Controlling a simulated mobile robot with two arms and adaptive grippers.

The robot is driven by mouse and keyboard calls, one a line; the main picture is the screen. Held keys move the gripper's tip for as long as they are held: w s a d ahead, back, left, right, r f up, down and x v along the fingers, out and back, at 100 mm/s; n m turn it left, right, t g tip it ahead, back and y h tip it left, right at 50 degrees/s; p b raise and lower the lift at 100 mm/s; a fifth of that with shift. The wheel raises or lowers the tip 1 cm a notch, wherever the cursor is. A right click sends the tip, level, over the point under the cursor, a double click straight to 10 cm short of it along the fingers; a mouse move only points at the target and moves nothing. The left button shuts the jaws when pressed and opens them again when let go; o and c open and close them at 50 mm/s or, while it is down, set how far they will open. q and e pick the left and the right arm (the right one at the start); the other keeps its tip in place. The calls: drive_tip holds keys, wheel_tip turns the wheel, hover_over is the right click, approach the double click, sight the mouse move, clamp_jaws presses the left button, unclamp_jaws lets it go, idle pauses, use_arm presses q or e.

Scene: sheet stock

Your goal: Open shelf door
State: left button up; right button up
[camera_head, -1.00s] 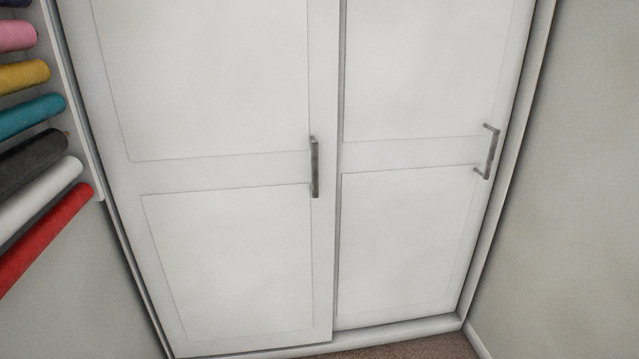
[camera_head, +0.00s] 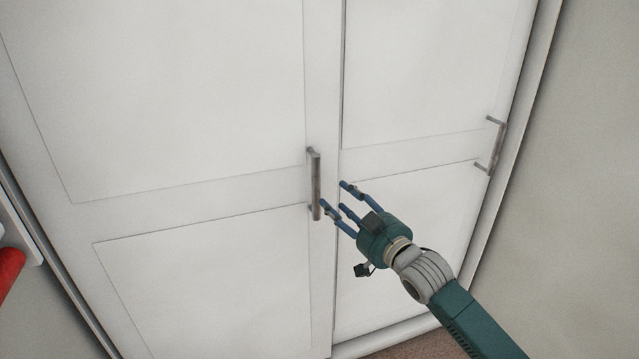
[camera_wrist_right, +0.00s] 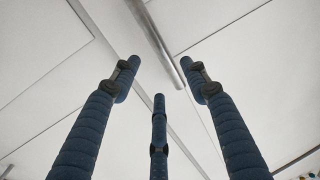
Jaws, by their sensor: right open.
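The white shelf has two tall panelled doors, a left door (camera_head: 200,270) and a right door (camera_head: 420,70). The left door's upright metal bar handle (camera_head: 316,185) is near its right edge. The right door's handle (camera_head: 495,147) is near its far right edge. My right gripper (camera_head: 340,197) is open and empty, its blue fingers just right of the left door's handle. In the right wrist view, that handle (camera_wrist_right: 155,40) runs between the spread fingertips (camera_wrist_right: 160,75); I cannot tell whether they touch it. My left gripper is not in view.
A red roll (camera_head: 10,270) shows at the lower left edge. A grey wall (camera_head: 580,200) stands close at the right. A strip of brown floor (camera_head: 415,346) lies below the doors. The doors' fronts are otherwise clear.

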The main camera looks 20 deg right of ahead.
sight(318, 184)
drive_tip(key=x, duration=0.5)
drive_tip(key=p+x, duration=0.1)
drive_tip(key=x, duration=0.4)
drive_tip(key=shift+w+a+f, duration=0.1)
drive_tip(key=shift+w+f, duration=0.05)
drive_tip(key=shift+f, duration=0.05)
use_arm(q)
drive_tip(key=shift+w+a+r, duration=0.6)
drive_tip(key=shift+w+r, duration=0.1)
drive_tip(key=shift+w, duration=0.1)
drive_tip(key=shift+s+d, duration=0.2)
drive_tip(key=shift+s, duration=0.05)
use_arm(e)
clamp_jaws()
